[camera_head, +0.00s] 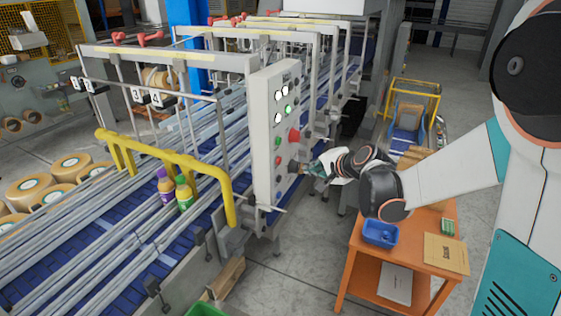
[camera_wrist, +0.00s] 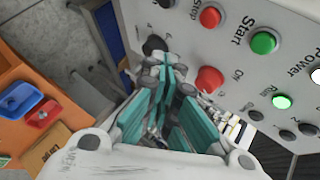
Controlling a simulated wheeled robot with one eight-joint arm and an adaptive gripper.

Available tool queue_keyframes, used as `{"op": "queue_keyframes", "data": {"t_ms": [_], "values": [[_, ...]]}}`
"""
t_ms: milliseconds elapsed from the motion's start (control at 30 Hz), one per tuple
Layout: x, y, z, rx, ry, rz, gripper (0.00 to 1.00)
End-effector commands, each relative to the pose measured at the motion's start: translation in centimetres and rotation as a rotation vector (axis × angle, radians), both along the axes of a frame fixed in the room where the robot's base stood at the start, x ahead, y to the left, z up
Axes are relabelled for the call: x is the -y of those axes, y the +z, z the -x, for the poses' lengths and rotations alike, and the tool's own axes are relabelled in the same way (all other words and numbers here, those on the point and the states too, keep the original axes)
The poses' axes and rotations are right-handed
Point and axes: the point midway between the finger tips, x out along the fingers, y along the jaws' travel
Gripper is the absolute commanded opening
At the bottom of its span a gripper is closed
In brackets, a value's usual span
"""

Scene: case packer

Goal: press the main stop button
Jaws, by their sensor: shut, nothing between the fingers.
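In the wrist view the smaller red button (camera_wrist: 210,17) is labelled Stop, and the large red button (camera_wrist: 208,80) sits nearer my fingers. My gripper (camera_head: 303,168) is shut and empty, close to the panel's lower part. Its teal-padded fingers (camera_wrist: 166,75) point at the panel near a black knob (camera_wrist: 154,46). Whether they touch the knob cannot be told.
A green Start button (camera_wrist: 263,42) and a lit green Run lamp (camera_wrist: 281,101) are on the panel. An orange table (camera_head: 365,262) with a blue bin (camera_head: 380,233) stands below my arm. A yellow guard rail (camera_head: 165,155) spans the conveyor left of the panel.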

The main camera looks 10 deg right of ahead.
Motion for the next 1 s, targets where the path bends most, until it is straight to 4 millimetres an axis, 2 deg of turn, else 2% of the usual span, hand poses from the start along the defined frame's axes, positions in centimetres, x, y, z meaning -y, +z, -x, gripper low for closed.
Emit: {"op": "queue_keyframes", "data": {"t_ms": [200, 433, 1000], "values": [[-2.5, 0.1, -1.8, 0.0, 0.003, -0.001, 0.0], [-4.3, 0.0, -3.1, 0.0, 0.001, 0.0, 0.0], [-4.8, 0.0, -3.5, 0.0, -0.001, -0.001, 0.0]]}}
